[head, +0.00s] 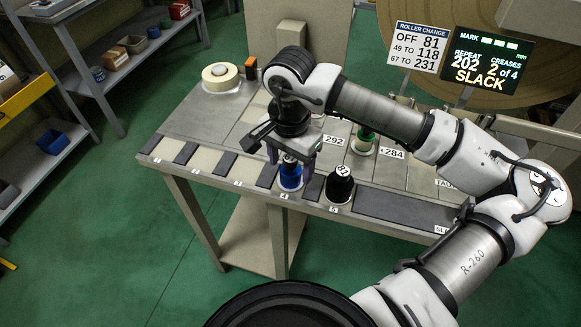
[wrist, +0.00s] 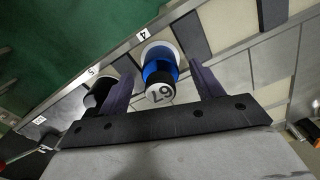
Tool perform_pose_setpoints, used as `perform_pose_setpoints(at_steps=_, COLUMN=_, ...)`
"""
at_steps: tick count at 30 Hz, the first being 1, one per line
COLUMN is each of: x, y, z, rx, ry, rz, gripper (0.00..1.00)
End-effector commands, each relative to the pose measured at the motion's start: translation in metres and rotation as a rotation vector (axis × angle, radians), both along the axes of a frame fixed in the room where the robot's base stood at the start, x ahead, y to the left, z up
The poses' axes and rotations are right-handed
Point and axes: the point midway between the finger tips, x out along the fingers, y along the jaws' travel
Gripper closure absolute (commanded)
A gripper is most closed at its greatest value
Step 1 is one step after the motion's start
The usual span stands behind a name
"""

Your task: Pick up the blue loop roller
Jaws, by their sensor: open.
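The blue loop roller (head: 291,178) stands upright on a pale round base at the front edge of the bench, by the label 4. In the wrist view the blue roller (wrist: 157,71) shows its white top with a number that looks like 67. My gripper (head: 289,163) points down over it, open. In the wrist view the fingers of my gripper (wrist: 161,80) stand on either side of the roller's top, with visible gaps. I cannot tell exactly how far down the fingers reach along the roller.
A black roller (head: 339,186) stands close to the right of the blue one, by label 5; it also shows in the wrist view (wrist: 98,95). A green roller (head: 365,138) stands further back. A cream tape roll (head: 220,74) lies at the back left. The bench's front left is clear.

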Motion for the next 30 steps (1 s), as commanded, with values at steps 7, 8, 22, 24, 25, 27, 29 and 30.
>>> perform_pose_setpoints(at_steps=7, x=-0.0002, y=0.0004, z=-0.014, rx=0.001, ry=0.0, rz=0.001, gripper=0.34)
perform_pose_setpoints(at_steps=8, x=-0.0002, y=0.0004, z=-0.014, rx=0.001, ry=-0.001, rz=0.0, gripper=0.34)
perform_pose_setpoints(at_steps=22, x=-0.0001, y=0.0002, z=-0.0134, rx=0.001, ry=-0.001, rz=0.0, gripper=0.83)
perform_pose_setpoints(at_steps=24, x=0.0, y=0.0003, z=-0.0132, rx=0.001, ry=-0.001, rz=0.0, gripper=0.85)
perform_pose_setpoints(at_steps=25, x=0.0, y=0.0003, z=-0.0132, rx=0.001, ry=-0.001, rz=0.0, gripper=0.85)
perform_pose_setpoints(at_steps=27, x=0.0, y=0.0003, z=-0.0132, rx=0.001, ry=-0.001, rz=0.0, gripper=0.85)
perform_pose_setpoints(at_steps=29, x=0.0, y=0.0002, z=-0.0129, rx=0.001, ry=-0.001, rz=0.0, gripper=0.85)
perform_pose_setpoints(at_steps=30, x=0.0, y=0.0002, z=-0.0123, rx=0.001, ry=-0.001, rz=0.0, gripper=0.85)
